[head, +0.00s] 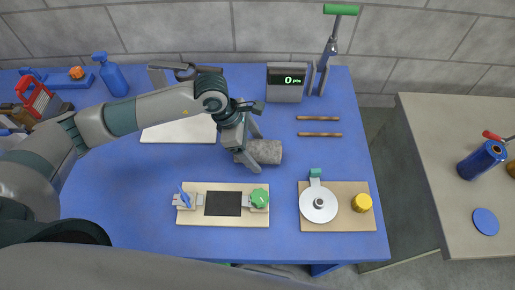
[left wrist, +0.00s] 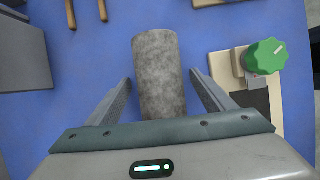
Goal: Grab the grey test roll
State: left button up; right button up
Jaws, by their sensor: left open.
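The grey test roll (head: 266,151) is a mottled grey cylinder lying on the blue table. My left gripper (head: 259,147) is over the roll, with its fingers pointing down toward it. In the left wrist view the roll (left wrist: 157,75) lies between the two open fingers of my left gripper (left wrist: 160,90), with a gap on each side. The near end of the roll is hidden behind the gripper body. My right gripper is not in view.
A board with a green knob (head: 260,197) lies in front of the roll. A board with a metal disc (head: 318,204) and yellow knob is at right. Two brown rods (head: 319,134) and a display box (head: 285,84) are behind.

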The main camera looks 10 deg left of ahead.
aim_at(260, 144)
pick_arm(q)
jog(key=c, duration=1.3)
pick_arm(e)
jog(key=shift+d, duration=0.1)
pick_arm(q)
jog(key=shift+r, duration=0.1)
